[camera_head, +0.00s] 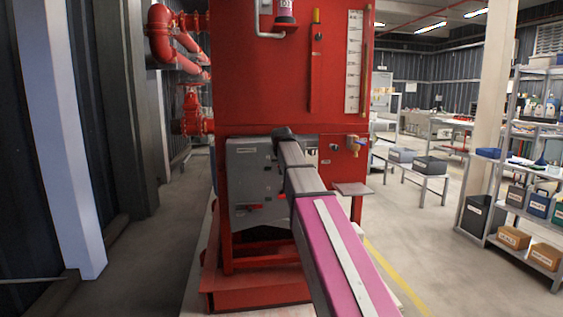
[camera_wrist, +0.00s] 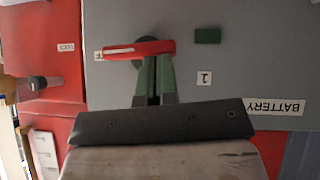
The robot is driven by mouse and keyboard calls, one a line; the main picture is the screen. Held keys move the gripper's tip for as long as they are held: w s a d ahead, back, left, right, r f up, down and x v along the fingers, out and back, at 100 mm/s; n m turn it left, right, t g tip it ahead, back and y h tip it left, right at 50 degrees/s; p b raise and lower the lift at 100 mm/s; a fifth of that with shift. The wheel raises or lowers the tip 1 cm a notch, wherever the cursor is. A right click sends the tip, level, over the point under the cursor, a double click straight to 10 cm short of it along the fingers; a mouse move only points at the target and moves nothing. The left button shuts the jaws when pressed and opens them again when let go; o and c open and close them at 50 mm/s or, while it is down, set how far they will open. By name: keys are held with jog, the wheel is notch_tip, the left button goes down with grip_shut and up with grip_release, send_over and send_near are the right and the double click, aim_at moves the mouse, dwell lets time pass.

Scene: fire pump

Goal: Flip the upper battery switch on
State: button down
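In the wrist view, which shows labels upside down, a red switch handle (camera_wrist: 140,49) lies nearly horizontal on a grey panel (camera_wrist: 250,60). Its left end is by a small white tag partly reading "F". A "BATTERY" label (camera_wrist: 274,106) and a "1" tag (camera_wrist: 204,78) are on the same panel. My gripper (camera_wrist: 154,60) has its green fingers close together, with a thin dark gap. The fingertips meet the handle's lower edge in the picture; I cannot tell whether they touch it. The head view shows the grey box (camera_head: 247,160), with my arm hiding the gripper.
A green patch (camera_wrist: 207,36) is right of the handle. A dark knob (camera_wrist: 40,83) sits on the red surface at left. The red pump cabinet (camera_head: 260,80) rises above the box. A small shelf (camera_head: 352,189) juts out right of my arm. The floor at left is clear.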

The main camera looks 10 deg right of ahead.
jog(key=n+h, duration=0.1)
jog(key=h, duration=0.1)
jog(key=a+f+n+h, duration=0.1)
jog(key=h, duration=0.1)
jog(key=f+n+h, duration=0.1)
jog(key=shift+a+f+t+h, duration=0.1)
jog(key=shift+a+t+h, duration=0.05)
jog(key=shift+t+h, duration=0.2)
notch_tip(320, 180, down, 2)
jog(key=n+t+h, duration=0.1)
jog(key=n+h, duration=0.2)
jog(key=h, duration=0.1)
jog(key=shift+n+t, duration=0.35)
jog(key=shift+n, duration=0.05)
